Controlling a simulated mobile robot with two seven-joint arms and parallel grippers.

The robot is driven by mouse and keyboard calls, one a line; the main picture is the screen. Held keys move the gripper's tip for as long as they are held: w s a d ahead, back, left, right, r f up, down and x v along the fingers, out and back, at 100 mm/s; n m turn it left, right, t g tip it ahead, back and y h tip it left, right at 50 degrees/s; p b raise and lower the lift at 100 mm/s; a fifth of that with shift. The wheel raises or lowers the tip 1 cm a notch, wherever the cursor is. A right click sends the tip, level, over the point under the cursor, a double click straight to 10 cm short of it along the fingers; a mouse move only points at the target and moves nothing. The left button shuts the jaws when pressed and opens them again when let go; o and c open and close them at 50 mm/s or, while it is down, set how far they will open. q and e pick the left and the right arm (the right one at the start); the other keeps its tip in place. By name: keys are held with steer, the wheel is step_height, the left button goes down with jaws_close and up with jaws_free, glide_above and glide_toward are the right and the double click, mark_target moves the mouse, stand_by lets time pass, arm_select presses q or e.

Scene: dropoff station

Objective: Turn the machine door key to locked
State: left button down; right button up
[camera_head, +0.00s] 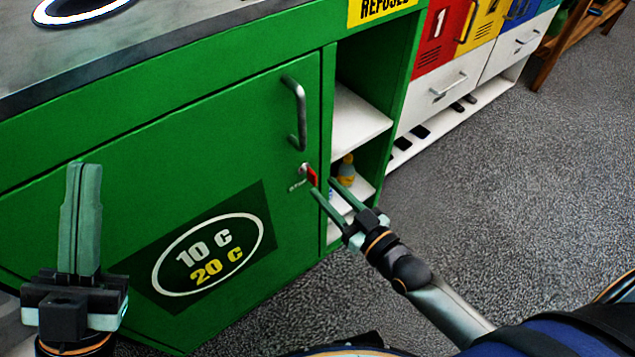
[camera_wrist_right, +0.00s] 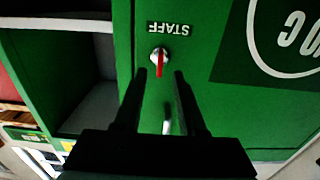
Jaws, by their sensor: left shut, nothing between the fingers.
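The red key (camera_head: 312,177) sits in a round silver lock on the green machine door (camera_head: 150,150), below the door handle. In the right wrist view the red key (camera_wrist_right: 159,66) stands upright in the picture in its silver lock, next to a STAFF label (camera_wrist_right: 168,29). My right gripper (camera_head: 324,186) is open, its fingers pointing at the door. In the wrist view its fingertips (camera_wrist_right: 160,74) lie to either side of the key's line; I cannot tell whether they reach it. My left gripper (camera_head: 82,168) is shut and empty, pointing up at the lower left.
A metal door handle (camera_head: 296,112) sticks out above the lock. Right of the door is an open cabinet with white shelves (camera_head: 355,120) and a small yellow item (camera_head: 347,170). Coloured lockers (camera_head: 445,40) stand further right. The grey floor (camera_head: 500,190) is clear.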

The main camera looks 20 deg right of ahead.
mark_target(316, 180)
steer(key=shift+b+x, duration=0.35)
steer(key=shift+x, duration=1.65)
jaws_close()
